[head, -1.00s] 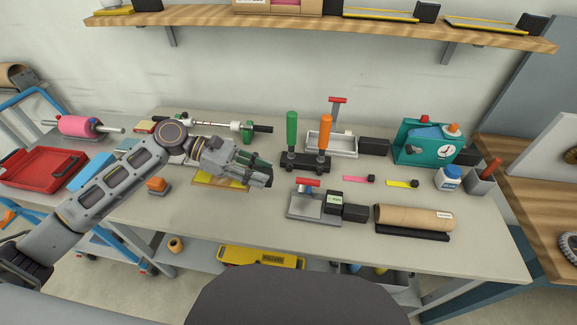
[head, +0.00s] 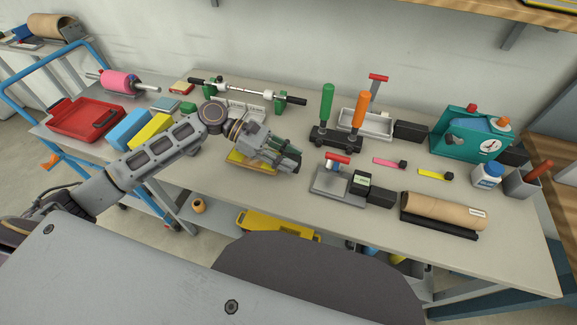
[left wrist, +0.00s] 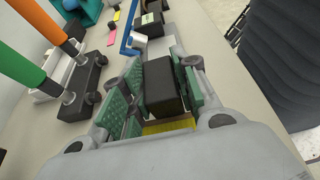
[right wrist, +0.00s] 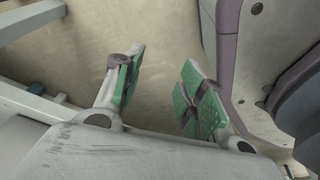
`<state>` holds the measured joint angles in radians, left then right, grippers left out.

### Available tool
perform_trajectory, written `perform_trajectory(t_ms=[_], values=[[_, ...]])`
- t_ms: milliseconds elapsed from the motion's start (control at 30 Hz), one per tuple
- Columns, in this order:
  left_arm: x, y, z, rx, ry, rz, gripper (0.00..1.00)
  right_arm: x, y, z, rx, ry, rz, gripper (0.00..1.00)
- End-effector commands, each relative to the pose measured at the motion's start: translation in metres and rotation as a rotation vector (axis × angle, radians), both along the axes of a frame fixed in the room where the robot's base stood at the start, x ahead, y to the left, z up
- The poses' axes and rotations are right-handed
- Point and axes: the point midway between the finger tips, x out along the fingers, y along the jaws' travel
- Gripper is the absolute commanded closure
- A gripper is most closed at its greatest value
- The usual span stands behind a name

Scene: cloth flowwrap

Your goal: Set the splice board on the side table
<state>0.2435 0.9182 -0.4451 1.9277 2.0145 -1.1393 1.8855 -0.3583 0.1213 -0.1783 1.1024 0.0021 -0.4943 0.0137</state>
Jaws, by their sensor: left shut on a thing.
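My left gripper (head: 285,160) is low over the workbench, left of centre in the head view. It is shut on a dark block (left wrist: 162,88), which shows between its green finger pads in the left wrist view. A yellow board (head: 244,164), which I take for the splice board, lies under the gripper and is partly hidden by it. A strip of its yellow (left wrist: 168,126) shows below the block. I cannot tell whether the board is clear of the bench. My right gripper (right wrist: 158,92) is open and empty; it is outside the head view.
The workbench (head: 290,205) holds a clamp with green and orange handles (head: 343,115), a red-handled press (head: 338,180) and a cardboard tube (head: 443,210). A red tray (head: 75,125) and a blue-framed cart (head: 55,65) are at left. A wooden surface (head: 550,135) is at right.

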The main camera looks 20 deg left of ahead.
Motion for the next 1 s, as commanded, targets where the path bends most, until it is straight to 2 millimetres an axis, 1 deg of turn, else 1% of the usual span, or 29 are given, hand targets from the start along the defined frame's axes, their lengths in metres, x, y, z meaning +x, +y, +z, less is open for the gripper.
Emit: perform_trajectory(t_ms=[167,367,533,700,833,1000], values=[[0.000,0.000,0.000,-0.001,-0.001,0.000,0.97,-0.007,0.004,-0.002,0.005,0.012,-0.003,0.60],[0.000,0.000,-0.003,-0.001,0.000,0.000,0.97,-0.007,0.005,-0.003,0.006,0.012,-0.004,0.60],[0.000,0.000,-0.018,-0.001,0.001,-0.001,0.97,-0.002,0.005,-0.003,0.004,0.014,-0.004,0.60],[0.000,0.000,-0.033,-0.002,0.001,0.000,0.97,0.015,0.008,0.008,0.006,0.003,-0.002,0.60],[0.000,0.000,-0.037,-0.001,-0.001,0.000,0.97,0.023,0.009,0.014,0.006,-0.003,-0.001,0.60],[0.000,0.000,-0.037,-0.001,-0.001,0.000,0.97,0.019,0.008,0.013,0.004,0.003,0.000,0.60]])
